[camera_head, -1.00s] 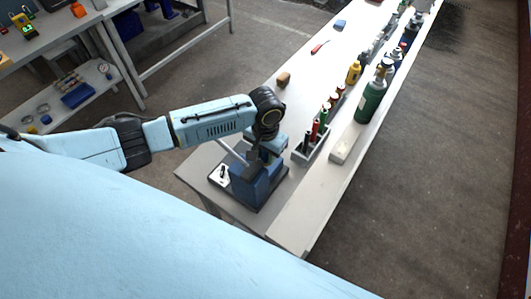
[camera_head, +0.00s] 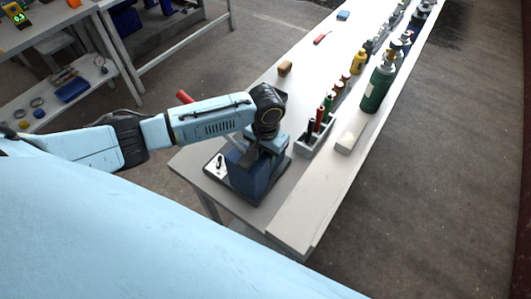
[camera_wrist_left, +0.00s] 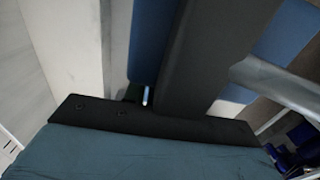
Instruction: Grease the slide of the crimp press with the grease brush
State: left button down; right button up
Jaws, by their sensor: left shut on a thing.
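The crimp press (camera_head: 252,178) is a blue block on a dark base plate at the near end of the bench. A white patch with a small dark part lies at its left. A grey rod runs up leftward from it behind my forearm, and a red handle (camera_head: 184,97) shows past the forearm. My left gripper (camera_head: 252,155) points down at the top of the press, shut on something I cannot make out. The left wrist view shows its dark finger (camera_wrist_left: 205,60) close against the blue press body (camera_wrist_left: 150,40). I cannot identify the grease brush. My right gripper is not in view.
A grey caddy (camera_head: 309,148) with red, green and black-handled tools stands right of the press. A pale block (camera_head: 348,138), a green bottle (camera_head: 376,88) and a yellow bottle (camera_head: 357,62) stand farther along. A brown block (camera_head: 285,68) lies on the open bench top.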

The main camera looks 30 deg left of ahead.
pick_arm(q)
jog(key=shift+f, duration=0.65)
dwell(1.1)
jog(key=shift+w, duration=0.1)
jog(key=shift+w+d+f+b, duration=0.15)
jog(key=shift+w+b, duration=0.2)
jog(key=shift+w, duration=0.35)
jog(key=shift+w, duration=0.4)
jog(key=shift+w+d, duration=0.1)
jog(key=shift+w, duration=0.4)
jog(key=shift+w, duration=0.15)
